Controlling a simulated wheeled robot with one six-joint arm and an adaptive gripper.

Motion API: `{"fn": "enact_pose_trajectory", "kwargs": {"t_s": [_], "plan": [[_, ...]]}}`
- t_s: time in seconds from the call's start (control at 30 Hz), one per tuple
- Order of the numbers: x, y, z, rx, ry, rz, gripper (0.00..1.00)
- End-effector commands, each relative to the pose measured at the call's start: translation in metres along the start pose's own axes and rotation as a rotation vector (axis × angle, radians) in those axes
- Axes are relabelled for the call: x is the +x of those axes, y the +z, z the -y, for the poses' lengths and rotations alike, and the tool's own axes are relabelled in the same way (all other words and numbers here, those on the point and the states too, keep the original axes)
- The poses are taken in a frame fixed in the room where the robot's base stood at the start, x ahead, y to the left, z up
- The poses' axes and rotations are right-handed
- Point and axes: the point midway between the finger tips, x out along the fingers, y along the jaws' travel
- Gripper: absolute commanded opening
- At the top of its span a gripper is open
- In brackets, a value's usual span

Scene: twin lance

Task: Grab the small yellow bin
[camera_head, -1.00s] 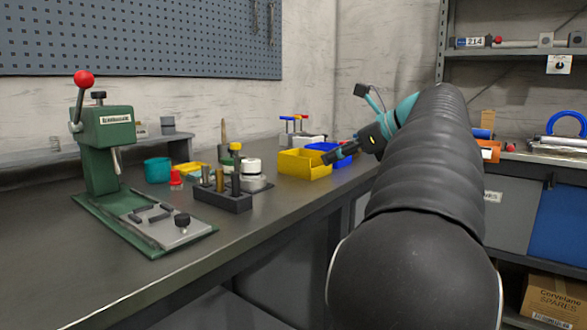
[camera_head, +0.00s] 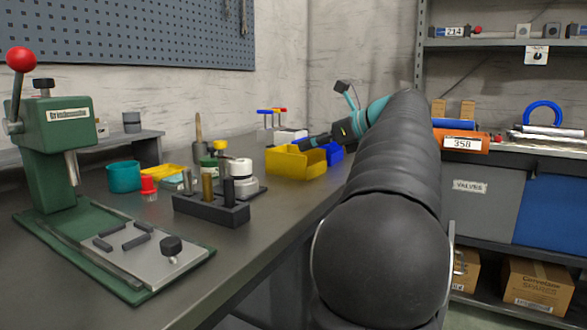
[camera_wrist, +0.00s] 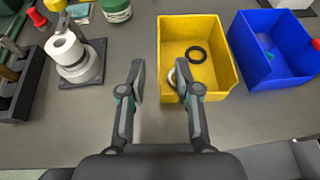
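The small yellow bin (camera_head: 296,163) stands on the dark workbench, towards its far right part. My gripper (camera_wrist: 164,78) is open. Its right finger shows over the bin's left front part, and its left finger is over the bench left of the bin. I cannot tell whether either finger touches the bin. In the head view my gripper (camera_head: 306,143) appears at the bin, partly hidden by its own arm.
A blue bin (camera_wrist: 274,48) stands close to the yellow bin's right. A white spool on a dark base (camera_wrist: 72,55) and a black block with posts (camera_head: 210,208) stand to the left. A green press (camera_head: 55,150) is at the bench's left.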

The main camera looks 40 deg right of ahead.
Motion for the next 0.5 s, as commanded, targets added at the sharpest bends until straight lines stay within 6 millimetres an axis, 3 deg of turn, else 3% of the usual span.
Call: {"fn": "enact_pose_trajectory", "kwargs": {"t_s": [0.2,0.5], "plan": [[0.033,-0.001,-0.001,-0.001,0.002,-0.001,0.32],[0.047,-0.002,0.000,0.000,-0.001,-0.001,0.32]]}}
